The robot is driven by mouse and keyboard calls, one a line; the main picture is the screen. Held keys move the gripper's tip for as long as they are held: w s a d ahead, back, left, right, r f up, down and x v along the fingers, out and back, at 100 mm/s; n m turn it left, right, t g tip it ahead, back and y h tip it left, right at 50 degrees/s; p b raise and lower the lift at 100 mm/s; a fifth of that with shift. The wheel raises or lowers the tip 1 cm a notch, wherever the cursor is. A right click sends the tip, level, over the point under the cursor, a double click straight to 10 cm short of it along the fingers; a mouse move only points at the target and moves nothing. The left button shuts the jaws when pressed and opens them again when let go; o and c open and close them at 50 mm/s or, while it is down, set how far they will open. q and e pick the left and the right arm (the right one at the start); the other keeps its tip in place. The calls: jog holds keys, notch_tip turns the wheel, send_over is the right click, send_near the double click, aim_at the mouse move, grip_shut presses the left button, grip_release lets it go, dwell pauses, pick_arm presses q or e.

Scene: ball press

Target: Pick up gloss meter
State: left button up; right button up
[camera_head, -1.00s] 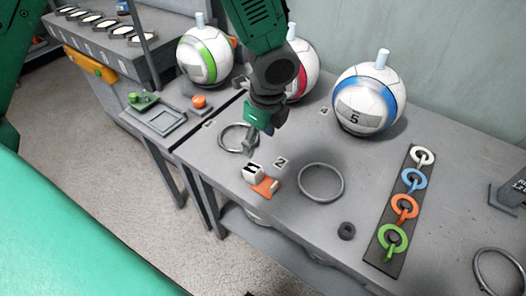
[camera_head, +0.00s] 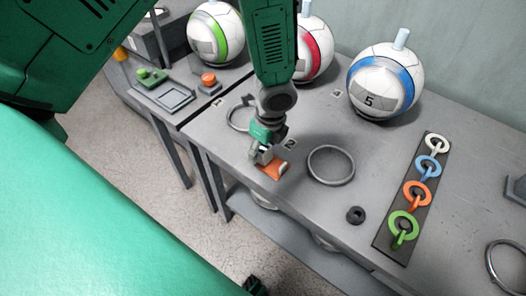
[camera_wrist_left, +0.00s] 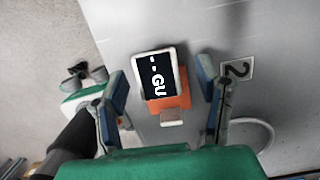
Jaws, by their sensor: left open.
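The gloss meter (camera_wrist_left: 158,78) is a small device with a white-rimmed dark display reading "GU" and an orange body. It lies near the front edge of the grey table, beside the label "2". In the head view its orange part (camera_head: 275,168) shows, and the gripper hides much of the rest. My left gripper (camera_head: 262,157) is above it, pointing down. In the left wrist view the open fingers (camera_wrist_left: 163,92) stand on either side of the meter, with gaps to it. I cannot tell how high the fingertips are.
A metal ring (camera_head: 331,165) lies right of the meter, and another (camera_head: 241,117) is behind the gripper. A small black ring (camera_head: 355,215) and a board (camera_head: 427,190) with coloured rings are further right. Balls, including a blue-striped one (camera_head: 385,82), stand at the back.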

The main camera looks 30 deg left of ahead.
pick_arm(q)
jog(key=shift+f, duration=0.25)
grip_shut()
jog(key=shift+r, duration=0.15)
